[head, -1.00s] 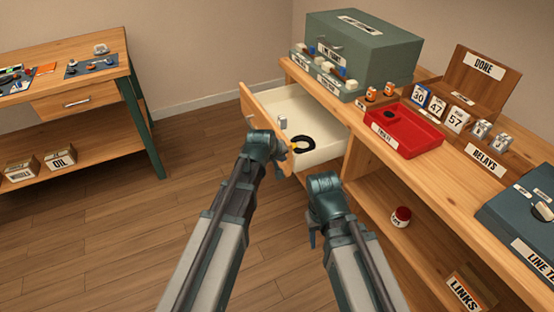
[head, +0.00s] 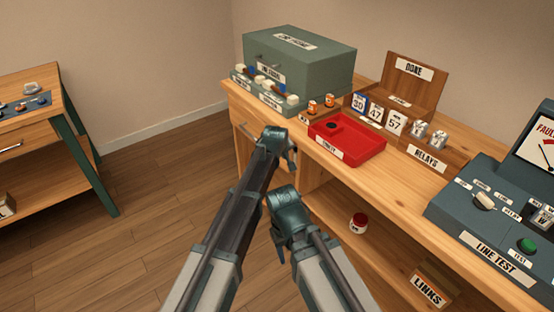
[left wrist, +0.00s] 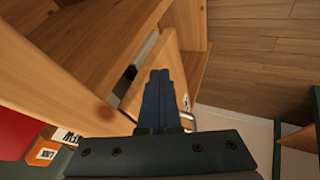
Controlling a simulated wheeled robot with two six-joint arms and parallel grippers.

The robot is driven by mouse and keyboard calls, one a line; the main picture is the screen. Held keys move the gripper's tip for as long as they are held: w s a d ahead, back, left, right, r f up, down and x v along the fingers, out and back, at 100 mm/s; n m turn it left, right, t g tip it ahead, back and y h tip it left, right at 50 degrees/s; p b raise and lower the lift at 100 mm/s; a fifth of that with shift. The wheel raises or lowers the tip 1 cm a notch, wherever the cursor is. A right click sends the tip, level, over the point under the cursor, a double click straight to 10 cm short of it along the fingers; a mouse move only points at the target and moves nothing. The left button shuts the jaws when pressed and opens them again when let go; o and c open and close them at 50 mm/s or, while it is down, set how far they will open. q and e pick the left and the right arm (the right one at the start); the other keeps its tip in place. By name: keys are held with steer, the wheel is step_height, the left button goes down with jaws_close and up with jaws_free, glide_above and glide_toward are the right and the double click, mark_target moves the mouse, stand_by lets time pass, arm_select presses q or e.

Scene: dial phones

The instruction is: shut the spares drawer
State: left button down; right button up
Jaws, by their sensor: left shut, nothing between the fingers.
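In the left wrist view a narrow gap shows behind the drawer front (left wrist: 170,62), with a strip of pale interior. Its metal handle (left wrist: 187,103) is beside my fingers. My left gripper (head: 291,154) is shut and empty, and its fingers (left wrist: 159,85) are at the drawer front; whether they touch it I cannot tell. My left arm hides part of the drawer in the head view. My right gripper (head: 277,250) hangs below the bench top, its jaws unclear.
On the bench top are a green case (head: 300,62), a red tray (head: 360,148), a relays rack (head: 425,157) and a line test box (head: 470,215). A red-and-white jar (head: 358,223) stands on the shelf below. The floor to the left is clear.

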arm_select(q)
steer(key=shift+w+d, duration=0.5)
steer(key=shift+d, duration=0.2)
arm_select(e)
steer(key=shift+w+d, duration=0.2)
steer(key=shift+d, duration=0.1)
arm_select(q)
steer(key=shift+s+a, duration=0.1)
steer(key=s+a+r+p, duration=0.5)
steer(key=s+r+p, duration=0.3)
arm_select(e)
step_height(320, 180, up, 8)
steer(key=shift+a, duration=0.15)
